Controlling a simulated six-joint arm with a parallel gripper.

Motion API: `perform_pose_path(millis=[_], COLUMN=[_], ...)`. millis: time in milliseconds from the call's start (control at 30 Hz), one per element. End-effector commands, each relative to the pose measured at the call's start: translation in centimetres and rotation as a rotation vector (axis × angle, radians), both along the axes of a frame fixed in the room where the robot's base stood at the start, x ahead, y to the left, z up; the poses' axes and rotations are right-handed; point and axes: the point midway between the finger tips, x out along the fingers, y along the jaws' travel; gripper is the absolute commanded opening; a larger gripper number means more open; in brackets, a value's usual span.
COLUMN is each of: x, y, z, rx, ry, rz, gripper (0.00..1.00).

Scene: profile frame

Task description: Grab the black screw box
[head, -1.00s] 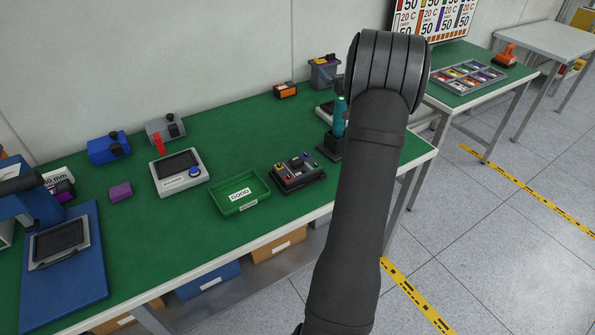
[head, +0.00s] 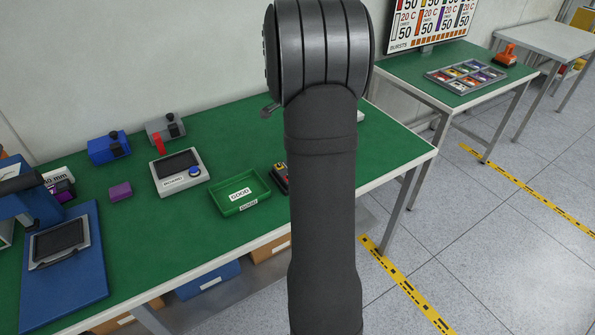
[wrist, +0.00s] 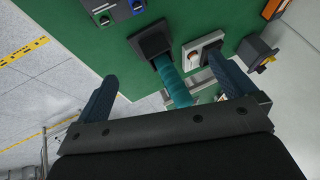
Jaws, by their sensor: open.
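A black box with coloured parts on top (head: 279,178) stands right of the green tray, mostly hidden by my arm in the head view; its corner shows at the top of the wrist view (wrist: 108,8). A black square holder (wrist: 150,38) with a teal handle (wrist: 172,80) standing in it is in the wrist view. I cannot tell which of the two is the black screw box. My gripper (wrist: 167,72) is open, its two blue fingers apart to either side of the teal handle, with no contact visible. In the head view my arm hides the gripper and holder.
In the wrist view, a white-and-grey device (wrist: 203,48) and a grey box (wrist: 256,50) stand right of the holder.

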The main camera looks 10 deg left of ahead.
Motion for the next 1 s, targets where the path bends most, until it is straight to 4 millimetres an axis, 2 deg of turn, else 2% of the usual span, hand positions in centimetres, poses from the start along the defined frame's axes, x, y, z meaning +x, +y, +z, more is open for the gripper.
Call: perform_pose_path(millis=[33, 133, 233, 367, 533, 800, 1000], x=[-1.5, -4.4, -6.5, -8.1, -7.9, -6.3, -5.3], y=[2.0, 4.3, 5.7, 6.6, 6.2, 4.5, 3.6], z=[0.0, -0.1, 0.1, 0.2, -1.3, -6.8, -10.0], rx=[-0.024, -0.075, -0.115, -0.145, -0.154, -0.154, -0.153], ry=[0.052, 0.144, 0.21, 0.253, 0.265, 0.266, 0.264], rz=[-0.002, -0.024, -0.044, -0.057, -0.064, -0.064, -0.062], gripper=[1.0, 1.0, 1.0, 1.0, 1.0, 1.0, 1.0])
